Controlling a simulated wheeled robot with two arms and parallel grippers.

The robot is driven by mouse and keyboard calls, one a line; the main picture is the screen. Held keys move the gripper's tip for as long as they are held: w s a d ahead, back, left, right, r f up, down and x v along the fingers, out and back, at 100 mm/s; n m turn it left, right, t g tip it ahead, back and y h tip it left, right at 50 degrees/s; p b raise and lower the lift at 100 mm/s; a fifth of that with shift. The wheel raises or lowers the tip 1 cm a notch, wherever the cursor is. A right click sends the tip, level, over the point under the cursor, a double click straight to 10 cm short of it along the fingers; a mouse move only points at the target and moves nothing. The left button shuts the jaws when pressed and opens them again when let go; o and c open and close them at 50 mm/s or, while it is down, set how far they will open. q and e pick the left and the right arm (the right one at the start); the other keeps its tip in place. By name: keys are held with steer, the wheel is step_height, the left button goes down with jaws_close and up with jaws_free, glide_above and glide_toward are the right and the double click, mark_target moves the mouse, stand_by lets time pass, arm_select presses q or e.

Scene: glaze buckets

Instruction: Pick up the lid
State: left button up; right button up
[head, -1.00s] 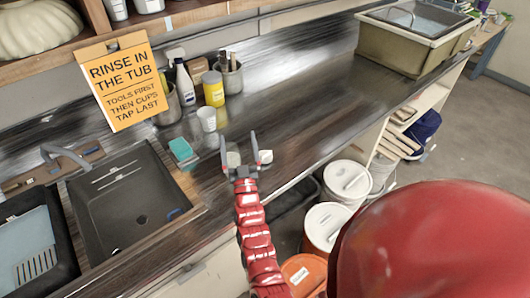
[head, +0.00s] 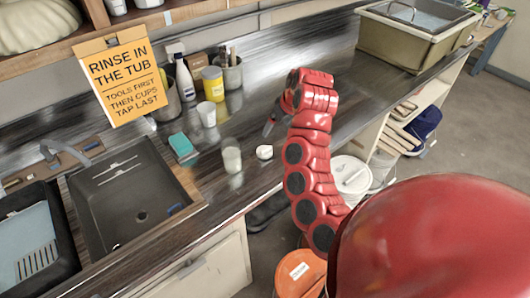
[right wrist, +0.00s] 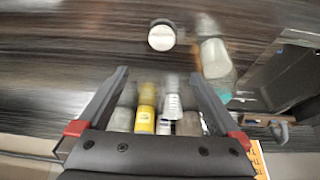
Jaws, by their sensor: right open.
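A small white round lid (head: 264,152) lies on the dark counter near its front edge, just right of a pale glass jar (head: 231,155). In the right wrist view the lid (right wrist: 161,37) is beyond the fingertips, between their lines, with the jar (right wrist: 215,58) to its right. My right gripper (right wrist: 158,76) is open and empty, apart from the lid. In the head view its dark finger (head: 269,127) shows behind the lid, and my red arm hides most of the gripper. My left gripper is not in view.
A white cup (head: 207,115), a teal sponge (head: 182,146) and a yellow container (head: 213,84) stand farther back. The sink (head: 130,195) is at the left, the tub (head: 405,45) at the far right. White and orange (head: 300,274) buckets stand below the counter edge.

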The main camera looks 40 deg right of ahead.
steer(key=p, duration=0.2)
glide_toward(267, 149)
steer(key=w+x, duration=0.1)
steer(key=x, duration=0.1)
steer(key=b+x, duration=0.1)
steer(key=b, duration=0.1)
steer(key=b+x, duration=0.1)
steer(key=shift+s+f+b, duration=0.2)
steer(key=shift+f+b, duration=0.15)
steer(key=shift+w+f+b, duration=0.15)
steer(key=shift+f+b, duration=0.1)
steer(key=shift+b, duration=0.3)
steer(key=shift+f+b, duration=0.3)
steer(key=shift+b, duration=0.1)
steer(key=shift+w+f+b, duration=0.2)
steer(key=shift+f+b, duration=0.3)
steer(key=shift+b, duration=0.05)
steer(key=shift+w+a+f+p, duration=0.1)
steer(key=shift+w+a+p, duration=0.15)
steer(key=shift+p, duration=0.6)
steer(key=x, duration=0.2)
steer(key=shift+d+f, duration=0.1)
steer(key=shift+f, duration=0.2)
steer(key=shift+w+f, duration=0.1)
steer(key=shift+f, duration=0.2)
